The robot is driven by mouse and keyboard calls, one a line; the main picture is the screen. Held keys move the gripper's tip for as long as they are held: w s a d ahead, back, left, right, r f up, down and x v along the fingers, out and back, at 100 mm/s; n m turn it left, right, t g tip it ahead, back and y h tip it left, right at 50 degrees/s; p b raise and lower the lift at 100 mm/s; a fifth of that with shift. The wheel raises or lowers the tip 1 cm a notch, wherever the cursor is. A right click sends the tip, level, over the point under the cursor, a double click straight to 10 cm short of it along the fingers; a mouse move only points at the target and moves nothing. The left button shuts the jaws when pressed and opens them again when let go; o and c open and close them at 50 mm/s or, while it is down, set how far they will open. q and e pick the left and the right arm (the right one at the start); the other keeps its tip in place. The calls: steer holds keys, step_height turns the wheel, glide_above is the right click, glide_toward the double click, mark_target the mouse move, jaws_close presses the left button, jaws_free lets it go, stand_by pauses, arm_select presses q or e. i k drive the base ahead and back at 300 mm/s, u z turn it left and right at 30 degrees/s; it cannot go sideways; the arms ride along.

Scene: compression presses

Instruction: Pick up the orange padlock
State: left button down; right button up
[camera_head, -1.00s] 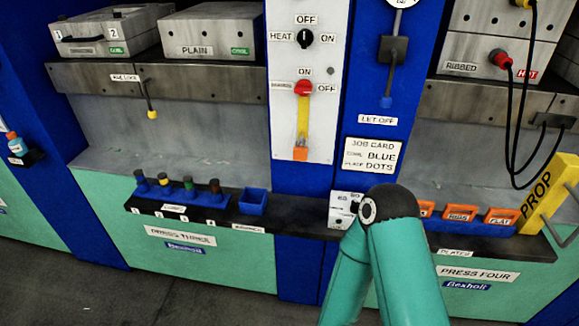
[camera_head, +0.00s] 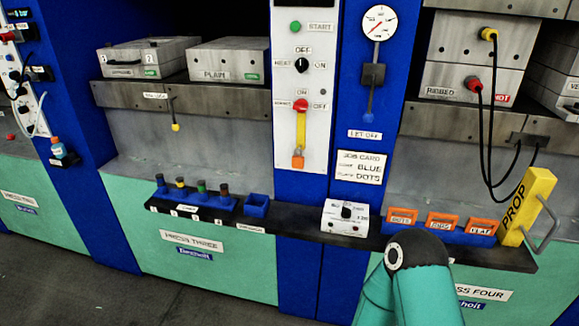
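The orange padlock (camera_head: 298,161) hangs at the lower end of a yellow strip (camera_head: 300,130) on the white control panel between the presses. The strip runs down from a red switch (camera_head: 300,105) marked ON and OFF. A teal arm link of mine with a dark joint is at the lower right, below the plates shelf and well apart from the padlock. Neither of my grippers shows in the view.
A dark shelf (camera_head: 300,234) carries small coloured-top items (camera_head: 201,188), an empty blue bin (camera_head: 257,205) and a white dial box (camera_head: 345,217). Orange plates (camera_head: 442,221) and a yellow PROP block (camera_head: 527,205) stand at right. Black cables (camera_head: 484,140) hang above them.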

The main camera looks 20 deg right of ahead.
mark_target(298, 161)
steer(key=z, duration=0.15)
steer(key=i, duration=0.9)
steer(key=u, duration=0.1)
